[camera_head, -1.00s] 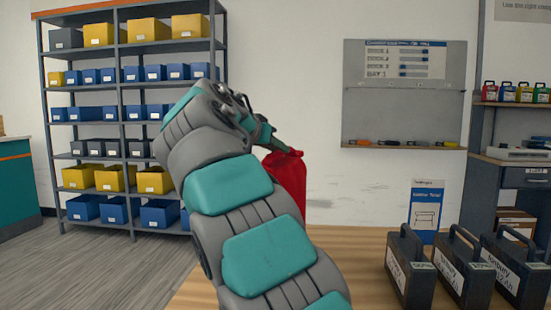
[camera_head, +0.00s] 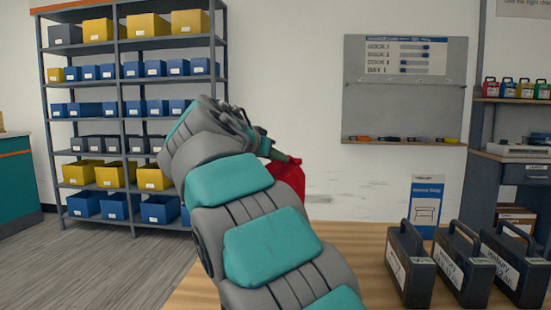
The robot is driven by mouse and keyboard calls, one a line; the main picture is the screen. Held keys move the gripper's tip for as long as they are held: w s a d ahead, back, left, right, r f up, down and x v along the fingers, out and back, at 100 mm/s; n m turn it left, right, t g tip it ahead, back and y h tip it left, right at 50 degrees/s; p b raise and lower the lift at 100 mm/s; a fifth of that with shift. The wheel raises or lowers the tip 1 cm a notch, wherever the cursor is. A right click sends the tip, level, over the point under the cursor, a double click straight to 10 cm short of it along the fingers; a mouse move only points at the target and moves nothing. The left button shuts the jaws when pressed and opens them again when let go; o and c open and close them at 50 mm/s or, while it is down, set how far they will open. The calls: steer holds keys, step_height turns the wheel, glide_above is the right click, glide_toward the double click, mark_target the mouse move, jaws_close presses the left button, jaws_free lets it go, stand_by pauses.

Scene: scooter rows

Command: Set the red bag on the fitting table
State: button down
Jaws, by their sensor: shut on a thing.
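The red bag (camera_head: 290,178) hangs from my gripper (camera_head: 292,162), which is shut on its top. My own arm hides the bag's left and lower parts. A wooden table top (camera_head: 349,265) lies in front of me, and a small blue and white sign (camera_head: 426,203) with a table drawing stands at its far side. The bag shows above the table's far left part. I cannot tell whether its bottom touches the wood.
Several dark cases with handles, one of them nearest the middle (camera_head: 408,262), stand on the table's right side. The table's middle is clear. A shelf rack (camera_head: 125,110) with blue and yellow bins stands behind at left. A grey wall panel (camera_head: 404,90) hangs at the back.

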steer(key=shift+f, duration=0.15)
steer(key=c, duration=0.7)
jaws_free()
steer(key=shift+r, duration=0.25)
steer(key=v, duration=1.2)
steer(key=shift+f+b, duration=0.1)
steer(key=shift+b, duration=0.3)
steer(key=shift+d, duration=0.1)
